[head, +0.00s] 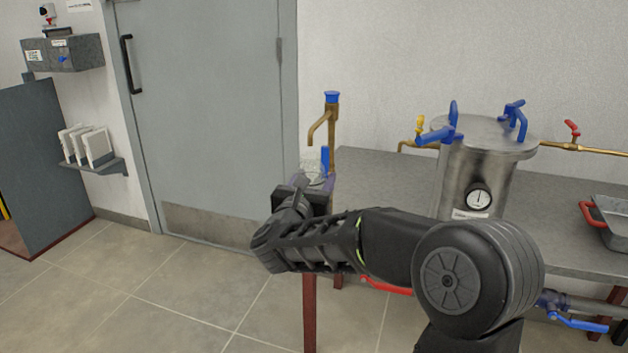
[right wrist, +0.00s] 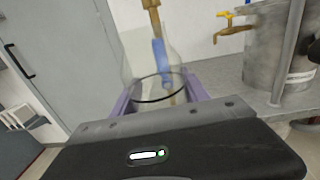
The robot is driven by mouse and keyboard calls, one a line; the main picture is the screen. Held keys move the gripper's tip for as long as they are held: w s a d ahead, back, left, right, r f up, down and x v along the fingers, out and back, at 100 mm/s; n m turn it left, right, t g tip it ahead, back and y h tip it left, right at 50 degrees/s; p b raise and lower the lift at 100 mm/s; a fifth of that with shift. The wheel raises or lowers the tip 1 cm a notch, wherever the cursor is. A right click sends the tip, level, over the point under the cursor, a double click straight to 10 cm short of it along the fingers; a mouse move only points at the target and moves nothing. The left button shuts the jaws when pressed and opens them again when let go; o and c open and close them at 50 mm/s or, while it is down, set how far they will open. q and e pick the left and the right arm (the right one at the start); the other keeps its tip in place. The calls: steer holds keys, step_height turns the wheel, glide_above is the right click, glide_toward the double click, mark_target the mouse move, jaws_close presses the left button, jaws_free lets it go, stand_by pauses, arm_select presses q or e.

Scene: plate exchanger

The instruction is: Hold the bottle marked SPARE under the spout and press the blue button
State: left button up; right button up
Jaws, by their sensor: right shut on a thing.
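A clear bottle (head: 312,163) is in my right gripper (head: 317,183); any marking on it is not readable. In the right wrist view the see-through bottle (right wrist: 141,68) stands between the purple fingers of the right gripper (right wrist: 158,92), which are shut on it. A brass spout (head: 314,130) curves down from an upright pipe, and its tip appears just above the bottle's top. How well they line up in depth I cannot tell. A blue button (head: 332,97) caps the pipe. My left gripper is not in view.
A steel tank (head: 470,180) with blue clamps, a gauge and a yellow-handled tap (head: 419,128) stands on the grey bench (head: 385,175) to the right. A blue lever (head: 325,161) is close beside the bottle. A grey door (head: 205,110) and a shelf are at left.

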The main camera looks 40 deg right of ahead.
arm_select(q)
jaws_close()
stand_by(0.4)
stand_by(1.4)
